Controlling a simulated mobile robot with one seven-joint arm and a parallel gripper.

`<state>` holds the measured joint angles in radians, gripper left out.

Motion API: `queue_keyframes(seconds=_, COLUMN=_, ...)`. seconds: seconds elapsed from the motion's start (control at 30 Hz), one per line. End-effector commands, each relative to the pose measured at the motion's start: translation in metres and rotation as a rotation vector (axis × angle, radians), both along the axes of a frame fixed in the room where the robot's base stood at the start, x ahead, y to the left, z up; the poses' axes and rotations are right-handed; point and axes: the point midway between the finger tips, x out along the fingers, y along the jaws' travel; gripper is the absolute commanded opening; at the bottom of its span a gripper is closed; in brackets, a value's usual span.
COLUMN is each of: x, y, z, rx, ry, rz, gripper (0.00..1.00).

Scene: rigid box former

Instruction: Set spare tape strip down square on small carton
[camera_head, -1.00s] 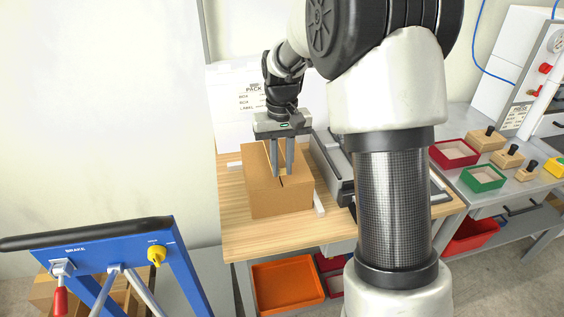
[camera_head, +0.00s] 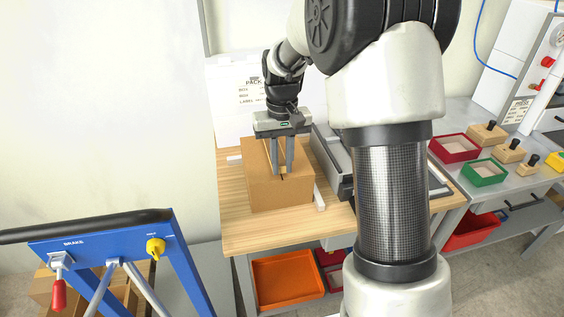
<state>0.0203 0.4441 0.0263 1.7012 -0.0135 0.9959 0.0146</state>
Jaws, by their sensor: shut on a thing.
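The small carton (camera_head: 278,195) is a closed brown box standing upright on the wooden bench top. The fingertips are at or just above the carton's top. I cannot tell whether the strip touches the carton. A dark line shows on the top near the fingertips.
The bench (camera_head: 239,236) has bare wood in front of the carton. A grey device (camera_head: 330,162) stands close on the carton's right. My arm hides part of the bench. Red (camera_head: 437,156) and green (camera_head: 467,179) trays sit at right. A blue frame (camera_head: 187,262) stands at front left.

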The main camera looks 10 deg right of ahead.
Motion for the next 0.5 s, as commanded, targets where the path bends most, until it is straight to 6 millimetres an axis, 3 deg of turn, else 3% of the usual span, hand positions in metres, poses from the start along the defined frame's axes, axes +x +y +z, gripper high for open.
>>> queue_keyframes(seconds=0.5, x=-0.0002, y=0.0000, z=-0.0086, rx=0.000, ry=0.001, rz=0.000, gripper=0.00)
